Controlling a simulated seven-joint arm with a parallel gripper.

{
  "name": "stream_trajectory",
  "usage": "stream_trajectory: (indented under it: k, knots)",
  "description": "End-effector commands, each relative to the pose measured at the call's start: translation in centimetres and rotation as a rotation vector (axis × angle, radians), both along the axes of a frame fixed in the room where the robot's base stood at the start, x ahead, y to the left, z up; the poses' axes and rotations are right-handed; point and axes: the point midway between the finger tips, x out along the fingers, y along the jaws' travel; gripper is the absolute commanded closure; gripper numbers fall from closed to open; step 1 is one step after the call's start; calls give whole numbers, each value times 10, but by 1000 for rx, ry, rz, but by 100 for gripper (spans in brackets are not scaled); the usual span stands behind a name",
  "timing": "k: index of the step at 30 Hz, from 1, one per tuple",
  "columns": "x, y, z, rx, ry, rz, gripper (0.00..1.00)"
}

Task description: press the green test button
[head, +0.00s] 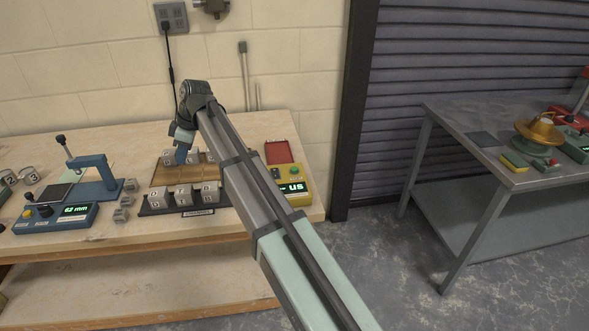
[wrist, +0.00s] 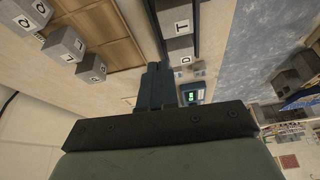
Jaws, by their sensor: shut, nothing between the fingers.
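The green test button (head: 294,170) sits on top of a yellow tester (head: 284,176) on the wooden bench, behind a display reading "-- us". My gripper (head: 181,157) is shut and empty, to the left of the tester, over or near a wooden tray (head: 170,174) of grey cubes. It is apart from the button. In the wrist view my shut fingers (wrist: 157,84) point past the cubes and the tray. I cannot make out the green button in the wrist view. My forearm crosses the bench just left of the tester.
Grey lettered cubes (head: 183,192) stand in a dark rack in front of the tray. A blue gauge (head: 57,217) reading "62 mm" and its stand are at the left. A red tray (head: 279,152) lies behind the tester. A separate metal table (head: 480,116) stands right.

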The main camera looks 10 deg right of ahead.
Motion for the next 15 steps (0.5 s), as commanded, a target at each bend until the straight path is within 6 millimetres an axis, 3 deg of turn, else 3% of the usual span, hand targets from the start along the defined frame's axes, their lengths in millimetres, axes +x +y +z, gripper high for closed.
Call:
stream_trajectory:
  k: [1,7,15]
  knots:
    - [10,-20,1,0,-1,-27,100]
    - [34,-91,2,1,-3,-123,100]
    - [43,-191,1,5,-7,-250,100]
